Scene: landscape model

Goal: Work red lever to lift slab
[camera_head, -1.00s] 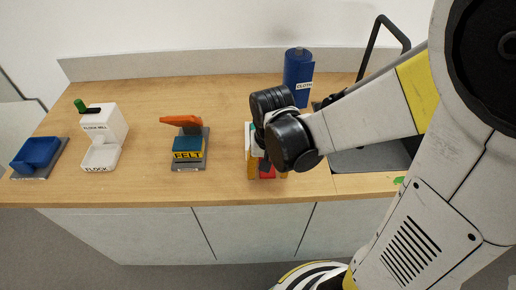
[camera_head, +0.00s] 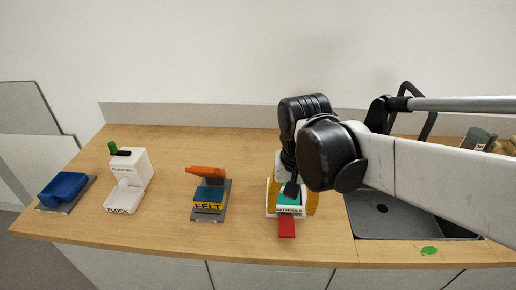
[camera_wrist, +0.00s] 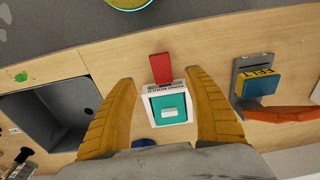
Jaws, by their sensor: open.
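The red lever (camera_head: 287,227) sticks out from the front of a small white mould box (camera_head: 272,212). In the wrist view the red lever (camera_wrist: 160,67) lies flat-looking beyond the box's label. The box holds a teal slab (camera_wrist: 157,105) with a small white block on it; a bit of the teal also shows in the head view (camera_head: 285,198). My gripper (camera_wrist: 160,77) is open, with its yellow fingers left and right of the box and the lever between the fingertips. I cannot tell whether the fingers touch the box. My wrist hides the box's back in the head view.
Left of the box stand an orange-handled felt press (camera_head: 209,192), a white flock mill (camera_head: 127,180) and a blue tray (camera_head: 63,187). A dark sink (camera_head: 410,222) lies to the right. Bare wood separates the box from the press.

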